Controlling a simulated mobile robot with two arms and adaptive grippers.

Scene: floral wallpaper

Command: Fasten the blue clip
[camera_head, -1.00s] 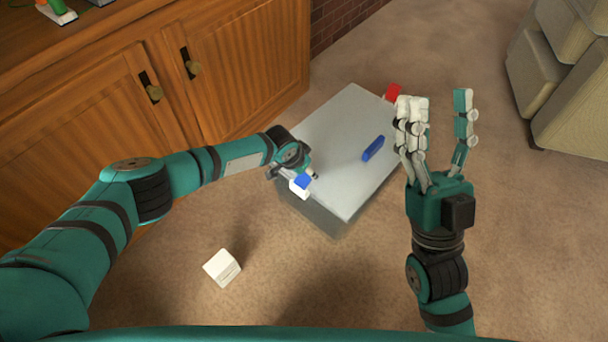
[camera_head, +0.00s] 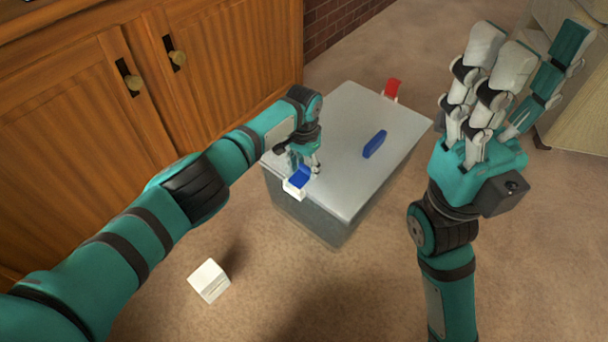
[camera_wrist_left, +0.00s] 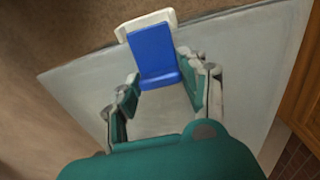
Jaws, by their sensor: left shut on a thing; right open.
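A grey box with a pale lid (camera_head: 345,122) stands on the floor. The blue clip (camera_head: 301,177), a blue flap on a white base, sits at the lid's near-left edge; it also shows in the left wrist view (camera_wrist_left: 152,52). My left gripper (camera_head: 305,164) is over that edge, shut on the blue clip, its fingers either side of the flap's inner end. I cannot tell whether the clip is latched. A red clip (camera_head: 392,87) stands up at the far edge. My right gripper (camera_head: 528,50) is open and empty, raised to the right of the box.
A blue handle (camera_head: 375,144) is on the lid. Wooden cabinet doors (camera_head: 75,110) are close behind my left arm. Carpet in front of the box is clear.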

